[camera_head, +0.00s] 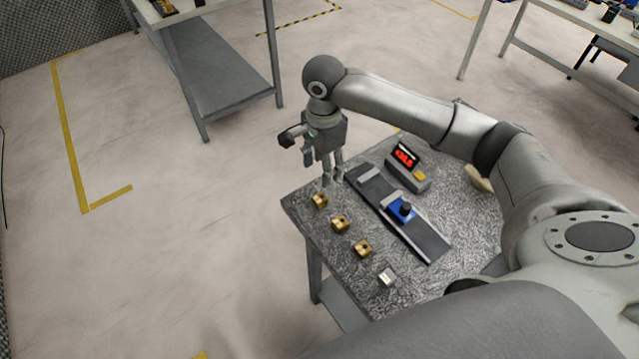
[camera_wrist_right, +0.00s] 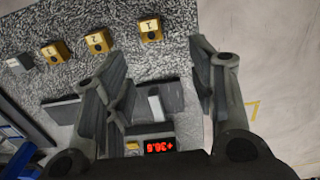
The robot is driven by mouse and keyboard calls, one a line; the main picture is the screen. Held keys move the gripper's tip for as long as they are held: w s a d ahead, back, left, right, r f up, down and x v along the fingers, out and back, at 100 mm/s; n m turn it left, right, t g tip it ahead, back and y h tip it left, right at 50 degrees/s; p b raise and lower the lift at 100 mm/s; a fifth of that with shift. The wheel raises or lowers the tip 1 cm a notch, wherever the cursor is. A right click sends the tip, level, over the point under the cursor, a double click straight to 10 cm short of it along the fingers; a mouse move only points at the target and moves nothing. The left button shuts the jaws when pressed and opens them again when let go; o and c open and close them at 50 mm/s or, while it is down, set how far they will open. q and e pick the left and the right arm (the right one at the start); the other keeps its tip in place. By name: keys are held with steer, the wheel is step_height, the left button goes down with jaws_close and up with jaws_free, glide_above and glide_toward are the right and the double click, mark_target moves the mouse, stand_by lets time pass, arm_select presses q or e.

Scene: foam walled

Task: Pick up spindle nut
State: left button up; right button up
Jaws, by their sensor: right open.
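Three brass-coloured blocks with dark holes stand in a row along the left edge of the small table; they look like spindle nuts. In the right wrist view they bear numbers: block 1 (camera_wrist_right: 150,30), block 2 (camera_wrist_right: 97,42) and block 3 (camera_wrist_right: 55,52). In the head view block 1 (camera_head: 320,201) is at the far end, then block 2 (camera_head: 340,223) and block 3 (camera_head: 362,249). My right gripper (camera_head: 333,181) is open and empty, pointing down close to block 1. In the right wrist view block 1 lies beyond the spread fingers (camera_wrist_right: 160,62). My left gripper is out of view.
A pale grey block (camera_head: 387,277) ends the row. A dark rail (camera_head: 430,242) with a blue, black-knobbed part (camera_head: 401,208) lies to the right. Behind it stands a device with a red display (camera_head: 405,157). The speckled tabletop (camera_head: 338,262) is bare between them.

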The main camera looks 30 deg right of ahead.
mark_target(323, 196)
steer(key=f, duration=0.1)
steer(key=s+f, duration=0.1)
steer(key=f, duration=0.2)
steer(key=shift+s+a, duration=0.3)
steer(key=shift+a, duration=0.1)
steer(key=shift+w+f+p, duration=0.15)
steer(key=shift+f+p, duration=0.15)
step_height(323, 196, down, 4)
steer(key=shift+d+f+p, duration=0.1)
steer(key=shift+f+p, duration=0.1)
steer(key=shift+p, duration=0.45)
steer(key=shift+f, duration=0.4)
steer(key=shift+c, duration=2.4)
jaws_close()
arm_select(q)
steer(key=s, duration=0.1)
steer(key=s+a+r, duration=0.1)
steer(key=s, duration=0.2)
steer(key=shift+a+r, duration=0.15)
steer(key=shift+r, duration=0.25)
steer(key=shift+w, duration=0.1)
